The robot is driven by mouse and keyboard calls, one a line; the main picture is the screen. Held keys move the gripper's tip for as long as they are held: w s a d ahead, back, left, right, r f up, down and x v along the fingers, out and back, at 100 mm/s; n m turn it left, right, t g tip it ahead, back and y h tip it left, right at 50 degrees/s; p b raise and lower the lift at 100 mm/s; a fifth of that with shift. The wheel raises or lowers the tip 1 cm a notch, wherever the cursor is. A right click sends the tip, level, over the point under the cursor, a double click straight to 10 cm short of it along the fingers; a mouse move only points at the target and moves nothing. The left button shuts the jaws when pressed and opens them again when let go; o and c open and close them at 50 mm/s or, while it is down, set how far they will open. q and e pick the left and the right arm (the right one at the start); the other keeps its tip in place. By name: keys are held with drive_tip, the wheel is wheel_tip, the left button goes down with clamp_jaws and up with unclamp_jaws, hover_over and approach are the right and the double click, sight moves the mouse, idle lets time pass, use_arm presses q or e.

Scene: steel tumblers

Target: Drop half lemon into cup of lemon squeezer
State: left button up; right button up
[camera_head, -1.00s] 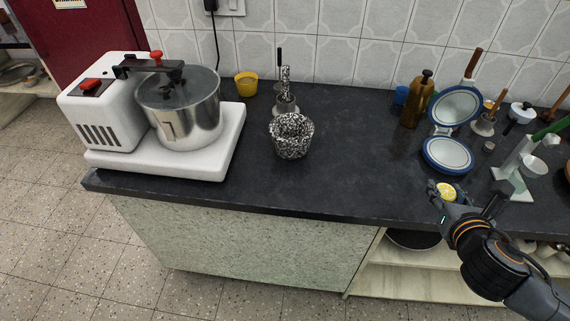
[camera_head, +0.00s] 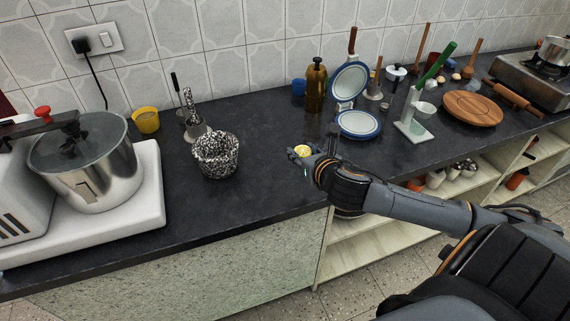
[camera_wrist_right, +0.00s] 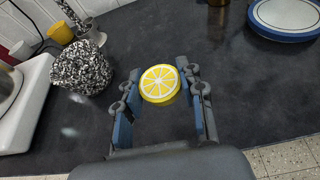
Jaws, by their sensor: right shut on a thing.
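The half lemon (camera_head: 302,151) is yellow, with its cut face up. My right gripper (camera_head: 306,154) is shut on it, near the counter's front edge and left of the blue-rimmed plate. In the right wrist view the lemon (camera_wrist_right: 160,84) sits between the two fingers (camera_wrist_right: 159,92). The lemon squeezer (camera_head: 415,118) stands upright on the counter to the right, with a raised green handle (camera_head: 439,60) and a small pale cup (camera_head: 424,109). The gripper is well apart from the squeezer. My left gripper is not in view.
The blue-rimmed plate (camera_head: 358,124) and an upright blue-rimmed dish (camera_head: 350,82) stand between gripper and squeezer. A brown bottle (camera_head: 315,86) is behind. A speckled pot (camera_head: 216,155) stands left. A round wooden board (camera_head: 473,109) is right of the squeezer. Dark counter (camera_head: 265,145) is clear left of the lemon.

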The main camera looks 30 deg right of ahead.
hover_over(286, 170)
wheel_tip(286, 170, down, 6)
drive_tip(key=shift+s+f+b, duration=0.1)
drive_tip(key=shift+f+b, duration=0.15)
drive_tip(key=shift+b, duration=0.1)
drive_tip(key=shift+w+f, duration=0.2)
drive_tip(key=shift+f, duration=1.55)
drive_tip(key=shift+f, duration=0.15)
drive_tip(key=o, duration=1)
